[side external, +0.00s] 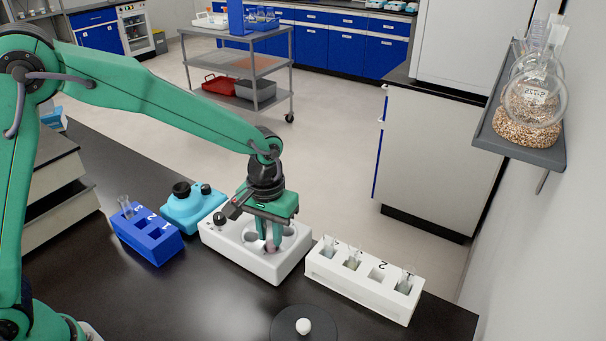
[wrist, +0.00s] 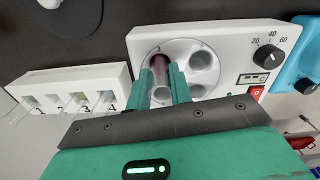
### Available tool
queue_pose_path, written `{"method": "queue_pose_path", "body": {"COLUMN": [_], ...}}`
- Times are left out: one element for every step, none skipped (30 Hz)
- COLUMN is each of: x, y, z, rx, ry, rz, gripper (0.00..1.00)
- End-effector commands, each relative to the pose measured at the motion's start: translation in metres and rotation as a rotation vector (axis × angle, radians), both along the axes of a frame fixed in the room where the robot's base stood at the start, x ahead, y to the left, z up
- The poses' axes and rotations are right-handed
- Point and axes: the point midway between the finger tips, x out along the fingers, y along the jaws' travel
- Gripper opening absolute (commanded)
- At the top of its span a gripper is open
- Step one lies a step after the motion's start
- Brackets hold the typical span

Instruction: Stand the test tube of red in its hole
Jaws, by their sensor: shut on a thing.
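The red test tube (wrist: 160,67) shows dark red between my gripper's fingers in the wrist view, at the upper left hole of the white machine's round well. In the side view only a small pinkish part of the tube (side external: 270,245) shows below the fingers. My gripper (side external: 269,242) is shut on it and points down over the white machine (side external: 236,250). The gripper's green fingers (wrist: 165,80) hide part of the tube and the well. I cannot tell how deep the tube sits. Two other grey holes in the well show clearly, and another shows beside the fingers.
A white numbered rack (side external: 350,284) with several glass tubes stands to the right, with one empty slot. A blue rack (side external: 150,242) with a tube and a light-blue device (side external: 190,210) stand left. A dark round plate (side external: 300,326) lies in front. Black table between is clear.

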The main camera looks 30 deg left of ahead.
Motion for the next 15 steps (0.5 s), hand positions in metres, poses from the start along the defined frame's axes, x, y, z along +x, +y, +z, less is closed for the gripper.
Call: {"method": "queue_pose_path", "body": {"x": [-0.0001, -0.0001, -0.0001, -0.0001, -0.0001, -0.0001, 0.0000, 0.0000, 0.0000, -0.0001, -0.0001, -0.0001, -0.0001, -0.0001, -0.0001], "y": [0.0001, 0.0001, 0.0001, 0.0001, 0.0000, 0.0000, 0.0000, 0.0000, 0.0000, 0.0000, 0.0000, 0.0000, 0.0000, 0.0000, 0.0000], "z": [-0.0013, -0.0017, -0.0022, -0.0025, -0.0026, -0.0027, -0.0027, -0.0027, -0.0027, -0.0027, -0.0027, -0.0027, -0.0027, -0.0026, -0.0026], "rx": [0.000, 0.000, 0.000, 0.000, 0.000, 0.000, 0.000, 0.000, 0.000, 0.000, 0.000, 0.000, 0.000, 0.000, 0.000], "ry": [0.000, 0.000, 0.000, 0.000, 0.000, 0.000, 0.000, 0.000, 0.000, 0.000, 0.000, 0.000, 0.000, 0.000, 0.000], "rz": [0.000, 0.000, 0.000, 0.000, 0.000, 0.000, 0.000, 0.000, 0.000, 0.000, 0.000, 0.000, 0.000, 0.000, 0.000], "gripper": [0.00, 0.00, 0.00, 0.00, 0.00, 0.00, 0.00, 0.00, 0.00, 0.00, 0.00, 0.23, 0.29, 0.35, 0.43]}}
